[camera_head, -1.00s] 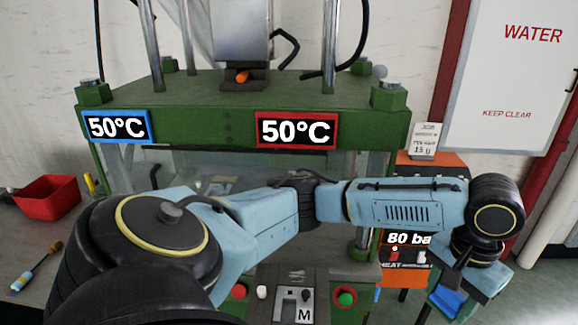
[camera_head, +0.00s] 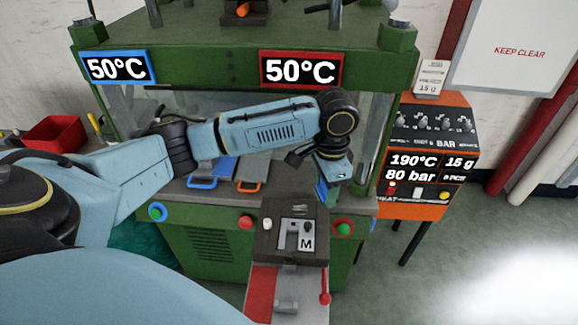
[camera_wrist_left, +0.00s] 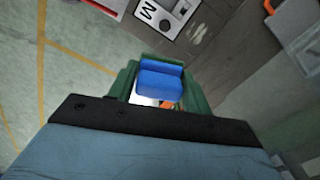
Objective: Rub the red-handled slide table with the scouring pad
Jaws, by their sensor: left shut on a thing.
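The slide table with the orange-red handle (camera_head: 254,167) lies in the press opening under the red temperature label. A similar one with a blue handle (camera_head: 205,181) lies to its left. My left gripper (camera_head: 322,188) is to the right of the orange-red handle, above the front of the press. It is shut on the scouring pad, whose blue part (camera_head: 321,193) shows at the fingers. In the left wrist view the pad's blue block (camera_wrist_left: 160,80) sits with green around it. I cannot tell whether the pad touches anything. My right gripper is not in view.
The green press (camera_head: 230,40) overhangs the opening. An orange machine (camera_head: 430,150) is at the right. A red bin (camera_head: 55,133) is at the left.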

